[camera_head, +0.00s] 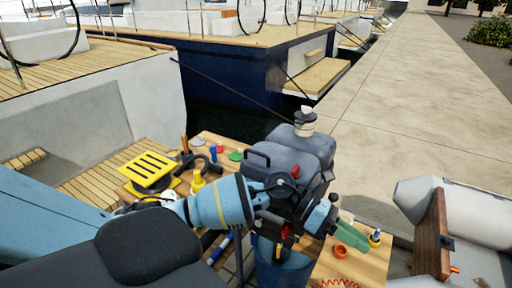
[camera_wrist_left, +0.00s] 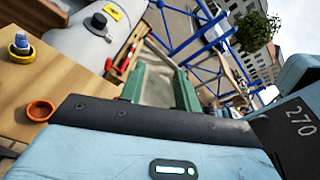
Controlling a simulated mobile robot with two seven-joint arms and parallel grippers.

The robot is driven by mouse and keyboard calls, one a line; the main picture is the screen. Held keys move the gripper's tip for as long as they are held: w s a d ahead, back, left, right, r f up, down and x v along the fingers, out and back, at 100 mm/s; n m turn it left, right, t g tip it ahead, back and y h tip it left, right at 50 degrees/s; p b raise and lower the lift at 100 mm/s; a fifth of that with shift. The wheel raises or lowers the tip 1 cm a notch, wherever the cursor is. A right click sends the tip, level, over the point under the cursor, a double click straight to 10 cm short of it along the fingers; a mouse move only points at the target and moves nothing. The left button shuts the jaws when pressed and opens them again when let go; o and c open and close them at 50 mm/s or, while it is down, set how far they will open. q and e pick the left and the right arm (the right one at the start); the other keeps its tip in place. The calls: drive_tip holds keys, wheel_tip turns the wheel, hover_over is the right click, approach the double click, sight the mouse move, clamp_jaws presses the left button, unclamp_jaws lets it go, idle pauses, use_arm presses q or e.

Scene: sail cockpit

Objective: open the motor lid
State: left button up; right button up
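A grey motor-like body (camera_head: 312,148) with a rounded top stands at the middle in the head view. A black handle sits on its left side, and a white-and-dark knob is on top. My left arm crosses in front and hides its lower part. I cannot make out a lid seam or whether the lid is open. My left gripper (camera_head: 340,226) is just right of and nearer than the grey body, over the wooden bench. In the left wrist view its two green fingers (camera_wrist_left: 160,88) stand apart with nothing held between them. My right gripper is not in view.
A yellow slotted plate (camera_head: 149,168) and several small tools lie on the wooden bench at left. An orange ring (camera_head: 340,250) and a yellow-and-blue fitting (camera_head: 375,238) lie near my left gripper. A blue bucket (camera_head: 284,272) is below. A grey inflatable boat (camera_head: 460,215) is at right.

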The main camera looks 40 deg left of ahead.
use_arm(q)
drive_tip(key=w+a+r+m+y, duration=0.1)
drive_tip(key=w+a+m+y, duration=0.4)
drive_tip(key=a, duration=0.4)
wheel_tip(320, 180, up, 7)
drive_tip(key=m+y+b, duration=0.1)
drive_tip(key=y, duration=0.7)
hover_over(254, 153)
drive_tip(key=d, duration=0.8)
drive_tip(key=shift+w, duration=0.35)
drive_tip(key=s+a+r+y, duration=0.2)
drive_tip(key=a+r+y, duration=0.15)
drive_tip(key=a, duration=0.45)
drive_tip(key=shift+h, duration=0.45)
drive_tip(key=shift+x, duration=3.55)
drive_tip(key=shift+s, duration=0.15)
drive_tip(key=shift+c, duration=0.3)
clamp_jaws()
